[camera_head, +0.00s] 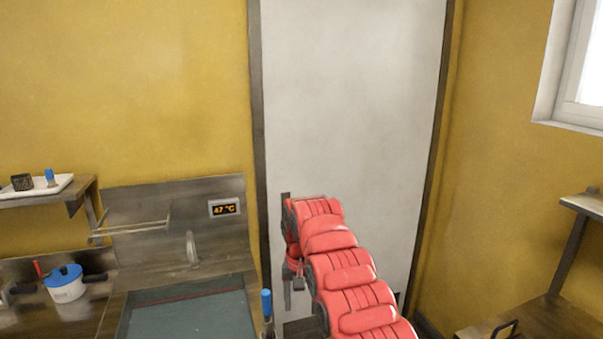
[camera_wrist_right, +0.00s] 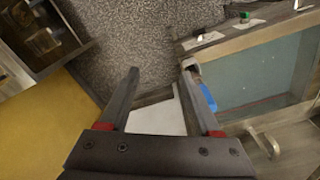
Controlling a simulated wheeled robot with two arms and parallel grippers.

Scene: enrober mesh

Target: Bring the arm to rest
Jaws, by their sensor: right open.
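My red right arm reaches up and away from the lower right in the head view. Its gripper (camera_head: 292,275) hangs at the far end, in front of the pale door panel (camera_head: 350,110). In the right wrist view the two dark fingers (camera_wrist_right: 160,72) are spread apart, with nothing seen held between them. A blue-handled item (camera_head: 267,302) stands at the right edge of the counter, left of the gripper in the head view. Its blue part (camera_wrist_right: 207,97) shows just right of the right finger in the wrist view. My left arm is not in view.
A steel unit with a grey-green basin (camera_head: 190,318) and a 47 °C display (camera_head: 224,208) stands at left. A tray (camera_head: 40,188) sits on the left shelf. A wooden surface (camera_head: 540,322) is at lower right.

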